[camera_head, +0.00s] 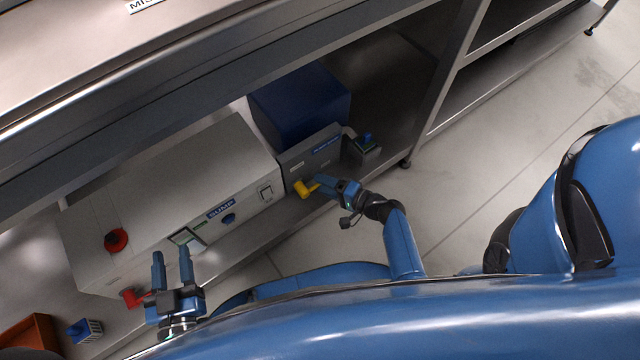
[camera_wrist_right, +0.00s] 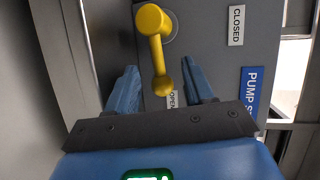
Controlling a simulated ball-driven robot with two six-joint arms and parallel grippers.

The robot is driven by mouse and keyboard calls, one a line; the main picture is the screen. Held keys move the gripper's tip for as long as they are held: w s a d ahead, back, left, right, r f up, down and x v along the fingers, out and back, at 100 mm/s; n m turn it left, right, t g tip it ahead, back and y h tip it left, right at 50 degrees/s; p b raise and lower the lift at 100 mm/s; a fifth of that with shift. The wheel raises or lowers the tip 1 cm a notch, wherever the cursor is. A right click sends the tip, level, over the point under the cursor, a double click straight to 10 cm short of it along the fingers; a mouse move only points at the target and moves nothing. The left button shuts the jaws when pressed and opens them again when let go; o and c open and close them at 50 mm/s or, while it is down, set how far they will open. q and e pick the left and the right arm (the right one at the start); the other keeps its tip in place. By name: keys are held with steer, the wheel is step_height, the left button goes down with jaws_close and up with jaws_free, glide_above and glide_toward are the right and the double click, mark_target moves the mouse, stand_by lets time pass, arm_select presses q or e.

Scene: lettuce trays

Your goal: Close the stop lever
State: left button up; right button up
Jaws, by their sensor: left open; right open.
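A yellow lever (camera_head: 304,188) is mounted on a dark grey panel (camera_head: 311,152) in the head view. The right wrist view shows the lever (camera_wrist_right: 158,50) large, its thin end beside the OPEN label (camera_wrist_right: 173,98); the CLOSED label (camera_wrist_right: 237,25) is further up and right. A blue label reading "PUMP S" (camera_wrist_right: 250,88) is partly cut off. My right gripper (camera_head: 318,184) is open, with the lever's end between its fingers (camera_wrist_right: 160,80); contact cannot be told. My left gripper (camera_head: 172,254) is open and empty by the SUMP box.
The grey SUMP box (camera_head: 190,165) carries a red knob (camera_head: 116,240). A red handle (camera_head: 133,298) is beside my left gripper. A dark blue box (camera_head: 300,105) stands behind the panel. The metal bench overhangs above.

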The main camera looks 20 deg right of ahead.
steer(key=shift+x, duration=0.95)
steer(key=shift+c, duration=0.3)
jaws_close()
